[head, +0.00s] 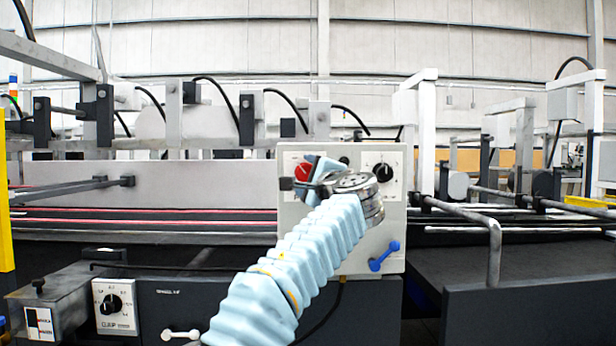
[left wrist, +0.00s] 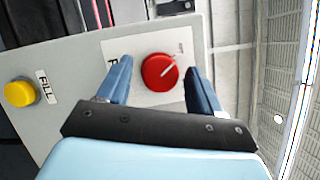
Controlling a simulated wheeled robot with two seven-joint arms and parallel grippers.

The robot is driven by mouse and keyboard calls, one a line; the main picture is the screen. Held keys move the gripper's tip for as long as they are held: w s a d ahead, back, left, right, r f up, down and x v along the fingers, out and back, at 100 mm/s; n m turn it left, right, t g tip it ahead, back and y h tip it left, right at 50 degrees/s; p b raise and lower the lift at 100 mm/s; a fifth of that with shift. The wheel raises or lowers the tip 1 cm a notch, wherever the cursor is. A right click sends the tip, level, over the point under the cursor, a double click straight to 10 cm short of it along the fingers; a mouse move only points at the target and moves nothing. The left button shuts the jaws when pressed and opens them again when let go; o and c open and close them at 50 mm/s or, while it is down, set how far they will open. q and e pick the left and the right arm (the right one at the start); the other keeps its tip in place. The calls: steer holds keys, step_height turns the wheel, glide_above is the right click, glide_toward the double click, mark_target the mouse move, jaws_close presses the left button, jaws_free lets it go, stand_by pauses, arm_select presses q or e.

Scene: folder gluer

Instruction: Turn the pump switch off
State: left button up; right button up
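The pump switch appears to be the red round knob (left wrist: 159,71) on a white label; a pale line on it points up and right in the left wrist view. The label's lettering is mostly hidden by a finger, and only a "P" shows. In the head view the red knob (head: 302,171) sits at the upper left of the grey control panel (head: 345,250). My left gripper (left wrist: 158,65) is open, with one blue finger on each side of the knob; I cannot tell whether they touch it. In the head view my left gripper (head: 312,169) partly covers the knob. My right gripper is not in view.
A yellow button (left wrist: 19,93) marked FILL is on the same panel. A black dial (head: 383,172) is right of my wrist, and a blue lever (head: 384,256) is at the panel's lower right. A bent grey rail (head: 494,250) stands to the right.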

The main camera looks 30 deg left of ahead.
arm_select(q)
steer(key=b+v, duration=0.4)
steer(key=v, duration=0.9)
steer(key=shift+s+d, duration=0.2)
steer(key=shift+d, duration=0.15)
steer(key=shift+f, duration=0.15)
